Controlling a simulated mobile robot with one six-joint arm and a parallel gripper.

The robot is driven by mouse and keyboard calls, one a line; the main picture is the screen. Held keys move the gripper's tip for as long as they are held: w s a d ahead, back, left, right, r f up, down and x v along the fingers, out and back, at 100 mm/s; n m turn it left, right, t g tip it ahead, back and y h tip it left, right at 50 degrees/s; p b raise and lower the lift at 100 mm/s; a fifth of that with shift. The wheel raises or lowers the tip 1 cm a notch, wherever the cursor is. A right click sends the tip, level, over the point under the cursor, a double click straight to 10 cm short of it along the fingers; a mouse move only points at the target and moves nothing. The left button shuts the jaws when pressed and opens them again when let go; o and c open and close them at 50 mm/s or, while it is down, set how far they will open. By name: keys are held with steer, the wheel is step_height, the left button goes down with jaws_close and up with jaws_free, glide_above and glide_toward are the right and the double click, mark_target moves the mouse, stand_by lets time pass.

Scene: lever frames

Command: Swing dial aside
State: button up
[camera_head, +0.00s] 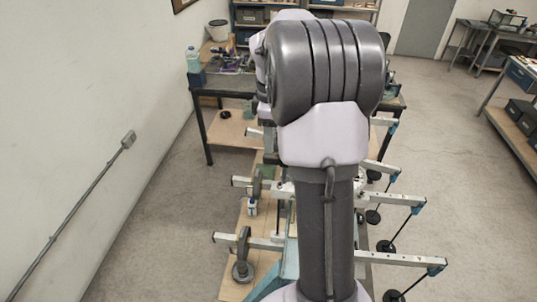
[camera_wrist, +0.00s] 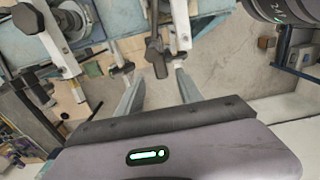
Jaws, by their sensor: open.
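My gripper (camera_wrist: 158,78) is open in the wrist view, its two grey fingers apart and pointing up the picture. A black knob-like handle (camera_wrist: 155,57) on a pale metal bar shows near and between the fingertips; I cannot tell whether they touch it. Nothing is clearly held. I cannot tell for sure which part is the dial. In the head view, round dark discs hang from pale lever bars, such as a grey one (camera_head: 242,271) at the left and a black one (camera_head: 386,246) at the right. My arm hides the middle of the frames and my gripper there.
Several pale bars (camera_head: 405,259) stick out on both sides of a long wooden-topped stand (camera_head: 235,291). A wall with a conduit (camera_head: 75,215) is at the left. A cluttered workbench (camera_head: 225,83) stands behind. The floor at the right (camera_head: 470,170) is clear.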

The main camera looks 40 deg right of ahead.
mark_target(270, 156)
step_height(270, 156, down, 6)
steer(key=shift+f, duration=0.25)
steer(key=shift+a, duration=0.1)
steer(key=shift+c, duration=0.2)
jaws_close()
stand_by(1.1)
